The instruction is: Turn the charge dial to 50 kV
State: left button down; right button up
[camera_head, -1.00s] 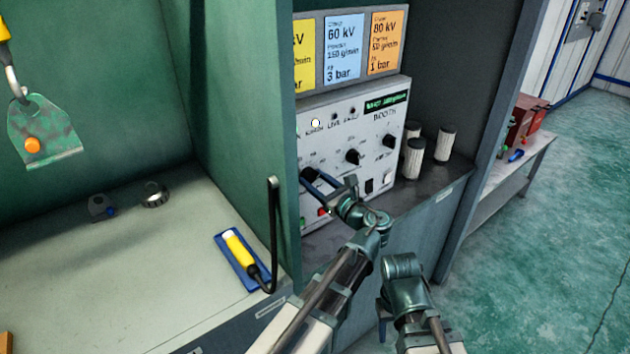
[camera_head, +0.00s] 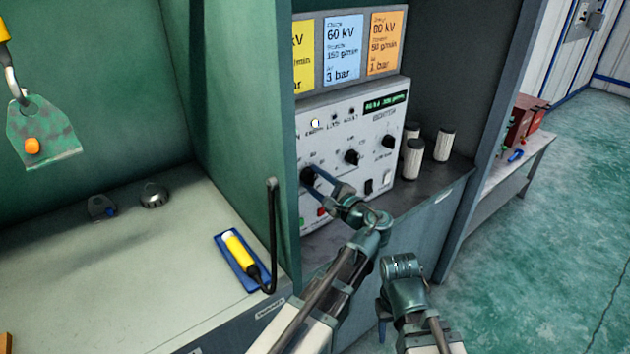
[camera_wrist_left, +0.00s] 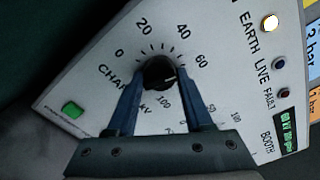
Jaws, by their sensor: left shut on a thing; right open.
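The charge dial is a black knob on the white control panel, in the left wrist view (camera_wrist_left: 160,70) and head view (camera_head: 308,175). Its scale shows 0, 20, 40, 60 and 100; the mark between 60 and 100 is hidden by a finger. A pale pointer line on the knob points right, seemingly just past 60. My left gripper (camera_wrist_left: 160,88) is shut on the dial, one blue finger on each side; it also shows in the head view (camera_head: 316,178). My right gripper (camera_head: 384,312) is open, low in front of the cabinet, its fingers partly hidden.
The panel's green display (camera_head: 386,101) is lit but too small to read surely. Other knobs (camera_head: 352,157) sit right of the dial. White cylinders (camera_head: 445,144) stand beside the panel. A green wall (camera_head: 245,130) stands close left of the dial.

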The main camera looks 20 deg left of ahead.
pick_arm(q)
jog(key=shift+n, duration=1.1)
jog(key=shift+s, duration=0.1)
jog(key=shift+c, duration=1.5)
grip_release()
